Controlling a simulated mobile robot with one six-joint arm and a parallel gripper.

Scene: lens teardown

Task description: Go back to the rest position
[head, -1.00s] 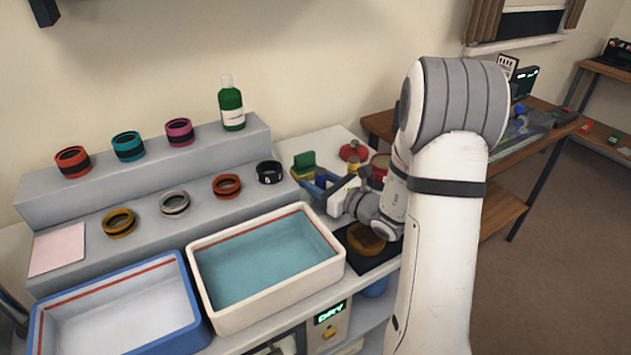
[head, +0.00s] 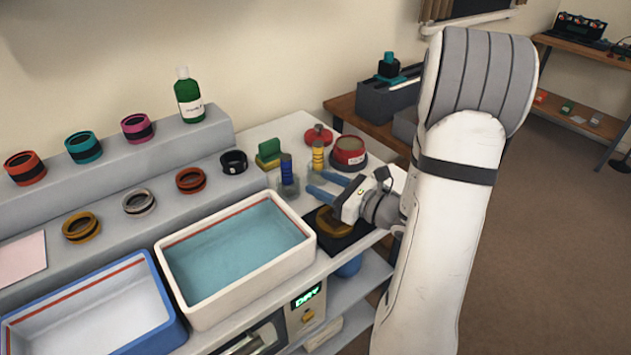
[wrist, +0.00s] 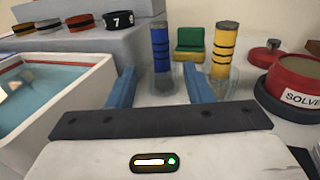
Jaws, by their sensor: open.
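My gripper (head: 325,187) is at the right end of the bench in the head view, with its blue fingers pointing left. In the wrist view the two fingers of my gripper (wrist: 160,92) are spread apart with nothing between them. A blue banded cylinder (wrist: 160,48) and a yellow banded cylinder (wrist: 223,50) stand upright in clear holders just beyond the fingertips, apart from them. They also show in the head view, blue (head: 286,168) and yellow (head: 318,155). An amber round piece on a black pad (head: 345,240) lies below my gripper.
A cream tray of blue liquid (head: 162,262) and a blue tray (head: 158,352) stand at the front. A red solvent tin (head: 349,152), a green and yellow block (head: 268,152) and a red-topped item (head: 318,135) stand near. Several rings and a green bottle (head: 189,97) line the steps.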

